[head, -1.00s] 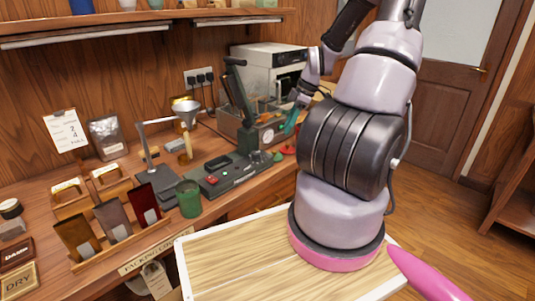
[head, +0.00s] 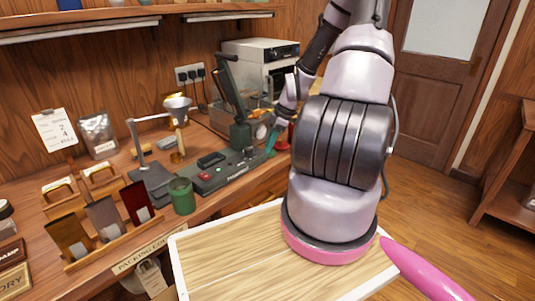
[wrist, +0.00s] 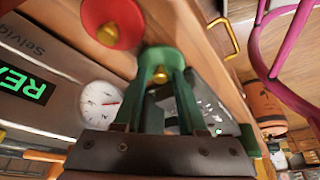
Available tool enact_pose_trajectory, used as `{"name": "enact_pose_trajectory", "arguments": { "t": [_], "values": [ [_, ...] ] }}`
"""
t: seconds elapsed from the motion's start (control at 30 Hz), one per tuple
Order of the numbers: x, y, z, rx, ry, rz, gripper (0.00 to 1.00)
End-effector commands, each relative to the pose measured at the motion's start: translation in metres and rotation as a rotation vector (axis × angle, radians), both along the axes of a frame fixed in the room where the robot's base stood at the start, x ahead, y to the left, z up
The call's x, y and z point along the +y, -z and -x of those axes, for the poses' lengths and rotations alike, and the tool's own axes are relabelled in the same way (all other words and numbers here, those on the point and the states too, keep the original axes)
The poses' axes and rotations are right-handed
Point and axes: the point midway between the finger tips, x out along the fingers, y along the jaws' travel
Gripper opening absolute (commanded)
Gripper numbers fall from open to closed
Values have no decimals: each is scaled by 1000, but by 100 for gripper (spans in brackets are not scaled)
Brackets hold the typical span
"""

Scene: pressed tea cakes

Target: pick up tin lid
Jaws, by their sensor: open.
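In the wrist view, a round green lid with a brass knob (wrist: 160,60) lies on the wooden counter just beyond my fingertips. My gripper (wrist: 166,82) is open, its two dark green fingers pointing at that lid, with the knob showing between their tips. I cannot tell whether they touch the lid. A red disc with a brass knob (wrist: 108,22) lies beside the green lid. In the head view my gripper (head: 271,140) is low at the counter's front edge and hides the green lid. An open green tin (head: 182,196) stands on the counter to the left.
A device with a white dial (wrist: 101,102) and a lit green display (wrist: 25,86) is close beside my gripper. A dark press-like device (head: 228,170) stands to the left in the head view. A white-edged wooden tabletop (head: 225,260) is in front and looks clear.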

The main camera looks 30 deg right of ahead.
Motion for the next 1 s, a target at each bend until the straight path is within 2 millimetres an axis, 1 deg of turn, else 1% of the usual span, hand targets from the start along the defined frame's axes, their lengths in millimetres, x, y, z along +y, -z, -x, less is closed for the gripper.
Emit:
{"name": "enact_pose_trajectory", "arguments": {
  "t": [0.07,0.1,0.17,0.2,0.47,0.57,0.67,0.9,1.0],
  "values": [
    [0,0,0,0,0,0,40],
    [0,0,0,0,0,0,33],
    [0,0,0,0,0,0,10],
    [0,0,0,0,0,0,0],
    [0,-1,0,0,0,0,0],
    [0,-5,0,-2,1,1,0],
    [-1,-18,-1,-3,0,1,0],
    [-1,-67,-1,-4,2,2,0],
    [-1,-83,0,-3,1,1,0]
  ]
}}
